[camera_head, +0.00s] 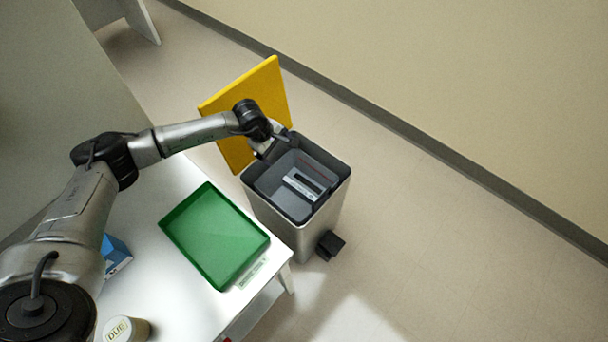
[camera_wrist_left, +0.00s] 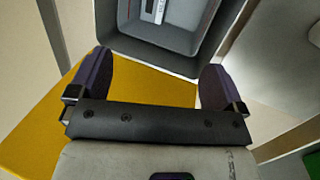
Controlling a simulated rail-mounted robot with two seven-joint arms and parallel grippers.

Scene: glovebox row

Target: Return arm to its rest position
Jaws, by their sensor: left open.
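My left arm reaches in from the left across the white table in the head view. Its gripper (camera_head: 278,138) is near the back rim of a grey bin (camera_head: 318,222), beside the raised yellow lid (camera_head: 272,86). In the left wrist view the two dark fingers of the gripper (camera_wrist_left: 155,75) are spread apart with nothing between them. The yellow lid (camera_wrist_left: 150,95) lies behind them, and the bin's open mouth (camera_wrist_left: 205,50) is at the top. Inside the bin is a pale item with a dark slot (camera_head: 304,184). My right gripper is out of view.
A green tray (camera_head: 213,237), empty, sits on the white table (camera_head: 178,312) left of the bin. A blue box (camera_head: 116,252) and a labelled tub (camera_head: 126,329) stand nearer my arm. A black pedal (camera_head: 330,245) juts from the bin. Floor at right is clear.

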